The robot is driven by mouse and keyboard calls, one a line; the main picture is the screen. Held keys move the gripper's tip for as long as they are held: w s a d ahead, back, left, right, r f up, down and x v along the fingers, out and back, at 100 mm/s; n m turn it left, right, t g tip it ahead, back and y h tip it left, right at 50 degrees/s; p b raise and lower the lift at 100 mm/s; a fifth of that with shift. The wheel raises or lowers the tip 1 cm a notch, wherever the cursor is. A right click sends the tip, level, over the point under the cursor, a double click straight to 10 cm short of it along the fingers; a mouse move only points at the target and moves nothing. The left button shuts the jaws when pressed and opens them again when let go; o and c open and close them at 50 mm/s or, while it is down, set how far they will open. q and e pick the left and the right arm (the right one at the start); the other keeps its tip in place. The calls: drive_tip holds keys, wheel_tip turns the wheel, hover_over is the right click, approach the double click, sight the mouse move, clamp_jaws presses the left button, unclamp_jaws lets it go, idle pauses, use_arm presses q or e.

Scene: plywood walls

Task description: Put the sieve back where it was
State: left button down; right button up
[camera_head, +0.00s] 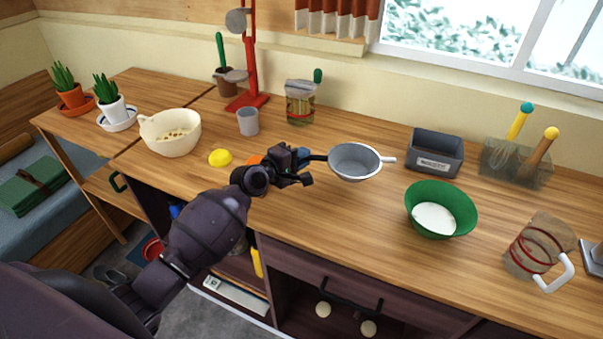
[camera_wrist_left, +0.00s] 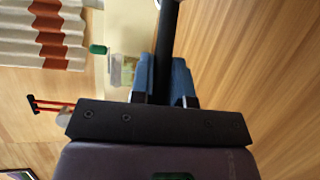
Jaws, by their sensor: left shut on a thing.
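The sieve (camera_head: 354,162) is a light grey bowl with a dark handle and a small pale lug on its right side. My left gripper (camera_head: 304,165) is shut on the handle. The bowl extends to the right of the gripper, over the middle of the wooden counter (camera_head: 330,215); I cannot tell its exact height above the wood. In the left wrist view, the black handle (camera_wrist_left: 169,28) runs between the blue fingers of my left gripper (camera_wrist_left: 164,65). My right gripper is not in view.
A green bowl with white contents (camera_head: 440,192) and a grey box (camera_head: 435,140) stand to the right. A jug (camera_head: 538,245) is farther right. A red stand (camera_head: 250,60), a jar (camera_head: 300,100) and a grey cup (camera_head: 247,121) stand behind. A cream bowl (camera_head: 185,146) and yellow lemon-like object (camera_head: 220,157) are left.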

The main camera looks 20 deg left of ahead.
use_arm(q)
drive_tip(key=shift+f, duration=0.45)
wheel_tip(320, 180, down, 3)
drive_tip(key=shift+f+b, duration=0.2)
drive_tip(key=shift+b, duration=0.55)
drive_tip(key=shift+f, duration=0.25)
drive_tip(key=shift+r, duration=0.1)
drive_tip(key=c, duration=1.5)
unclamp_jaws()
drive_tip(key=shift+f, duration=0.25)
drive_tip(key=shift+c, duration=0.2)
drive_tip(key=o, duration=0.4)
drive_tip(key=shift+o, duration=0.2)
drive_tip(key=shift+r, duration=0.2)
drive_tip(key=shift+s+a, duration=0.1)
drive_tip(key=shift+s, duration=0.15)
drive_tip(key=v, duration=1.1)
drive_tip(key=shift+s+a+r, duration=0.1)
drive_tip(key=shift+s, duration=0.15)
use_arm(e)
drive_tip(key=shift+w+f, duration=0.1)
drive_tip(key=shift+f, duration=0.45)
